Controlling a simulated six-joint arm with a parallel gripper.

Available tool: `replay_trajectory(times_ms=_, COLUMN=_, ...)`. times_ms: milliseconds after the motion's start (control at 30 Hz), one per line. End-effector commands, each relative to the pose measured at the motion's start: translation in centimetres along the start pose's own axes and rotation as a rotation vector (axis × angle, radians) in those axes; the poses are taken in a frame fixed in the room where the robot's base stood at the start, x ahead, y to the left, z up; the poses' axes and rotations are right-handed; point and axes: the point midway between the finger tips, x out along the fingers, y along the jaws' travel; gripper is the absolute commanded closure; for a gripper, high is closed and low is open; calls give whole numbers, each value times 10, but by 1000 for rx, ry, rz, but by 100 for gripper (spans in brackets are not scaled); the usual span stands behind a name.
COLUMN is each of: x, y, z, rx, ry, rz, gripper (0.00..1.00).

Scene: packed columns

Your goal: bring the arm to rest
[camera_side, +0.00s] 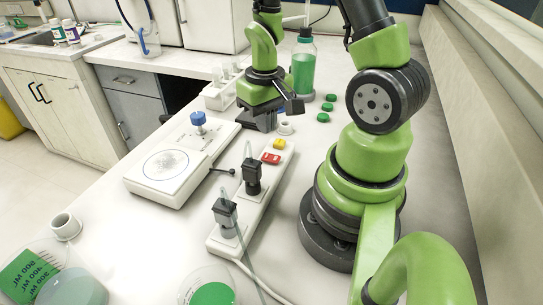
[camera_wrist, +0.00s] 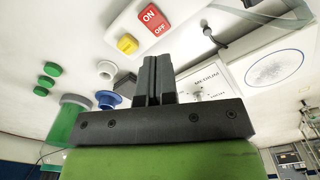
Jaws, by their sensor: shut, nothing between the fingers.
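My gripper (camera_side: 257,122) hangs low over the white bench in the side view, left of the green-liquid bottle and behind the power strip. Its two dark fingers are together in the wrist view (camera_wrist: 153,80), with nothing between them. Their tips partly cover the area beside a white device there. My green arm rises at the right of the side view and is bent over toward the gripper. From these views I cannot tell whether the fingertips touch the bench.
The power strip (camera_side: 237,217) carries plugs and red and yellow switches. A white plate device (camera_side: 157,188) stands to its left. The green-liquid bottle (camera_side: 303,67), green caps (camera_side: 323,117) and a small white ring (camera_side: 285,128) are near the gripper. A white rack (camera_side: 219,97) is close on its left.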

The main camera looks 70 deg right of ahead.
Motion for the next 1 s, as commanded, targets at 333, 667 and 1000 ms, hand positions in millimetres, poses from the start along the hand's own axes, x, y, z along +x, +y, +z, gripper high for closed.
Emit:
replay_trajectory(times_ms=333, x=-2, y=0, z=0, rx=0, ry=-1, rz=0, gripper=100)
replay_trajectory(times_ms=667, x=-28, y=-11, z=-3, rx=-12, ry=64, rz=-13, gripper=100)
replay_trajectory(times_ms=1000, x=-140, y=-61, z=31, rx=-72, ry=328, rz=-173, gripper=100)
